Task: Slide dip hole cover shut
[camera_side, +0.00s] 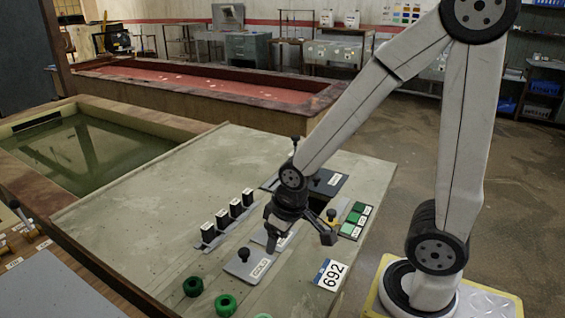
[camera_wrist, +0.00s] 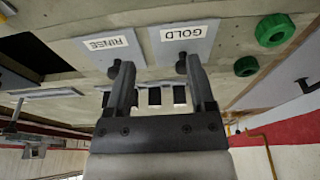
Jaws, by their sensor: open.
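A grey cover plate labelled GOLD (camera_side: 262,268) with a black knob lies on the worktop; it also shows in the wrist view (camera_wrist: 205,42). A second grey plate labelled RINSE (camera_wrist: 95,48) lies beside it, mostly hidden behind my gripper in the side view. A dark rectangular opening (camera_wrist: 28,52) lies left of the RINSE plate in the wrist view; a dark area with a small label (camera_side: 325,183) shows behind my arm in the side view. My gripper (camera_side: 300,236) is open above the plates; in the wrist view its fingers (camera_wrist: 157,66) appear near the two knobs, contact unclear.
A row of black blocks with white tops (camera_side: 228,218) stands left of my gripper. The worktop's far left (camera_side: 150,205) is clear, beside a water tank (camera_side: 90,150).

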